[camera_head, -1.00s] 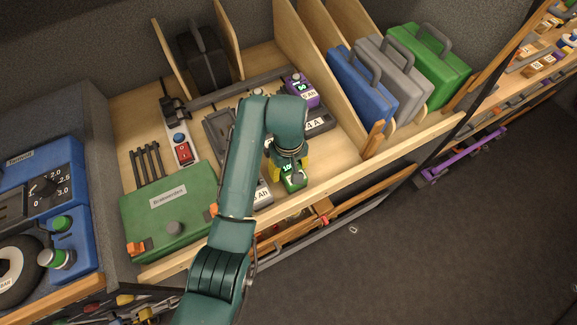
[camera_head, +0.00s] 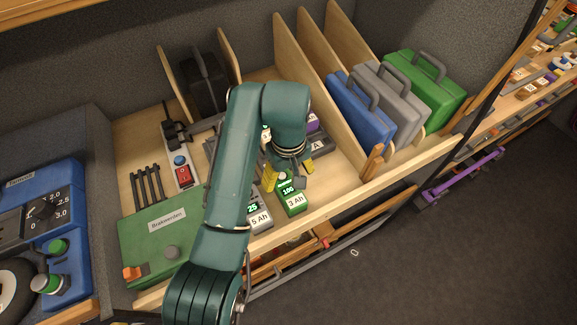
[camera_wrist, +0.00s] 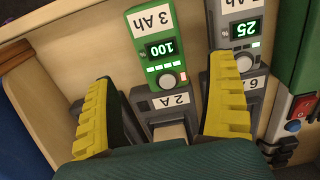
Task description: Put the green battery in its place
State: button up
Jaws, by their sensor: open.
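The green battery (camera_head: 292,200), labelled 3 Ah with a lit 100 display, lies near the shelf's front edge. In the wrist view the green battery (camera_wrist: 158,48) meets a grey charger (camera_wrist: 172,101) marked 2 A, in line with it. I cannot tell whether it is fully seated. My gripper (camera_head: 289,174) is open, its yellow fingers just behind and above the battery, over the charger. In the wrist view my gripper (camera_wrist: 162,95) has its fingers apart on either side of the charger, with nothing held between them. My arm hides part of the chargers.
A grey battery (camera_head: 258,217) showing 25 stands close to the left of the green one. A purple battery (camera_head: 314,122) sits further back, partly hidden. A green box (camera_head: 150,240) is to the left, a wooden divider (camera_head: 318,85) and cases to the right. A wooden lip (camera_head: 330,210) runs along the front.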

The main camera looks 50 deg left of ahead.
aim_at(289, 188)
jog(key=shift+r, duration=1.8)
jog(key=w+d+r+m+t+y, duration=0.25)
jog(key=w+d+m+t, duration=0.2)
jog(key=w, duration=0.55)
jog(key=w+d+r+m+t, duration=0.4)
jog(key=w+d+r+t, duration=0.25)
jog(key=d+r, duration=0.35)
jog(key=s+d+r+m+t+h, duration=0.3)
jog(key=s+d+r+m+t, duration=0.4)
jog(key=s+d+r+t, duration=0.4)
jog(key=s+d+r, duration=0.4)
jog(key=d+r, duration=0.3)
jog(key=shift+s+r, duration=0.15)
jog(key=shift+d+m, duration=0.1)
jog(key=shift+m, duration=0.15)
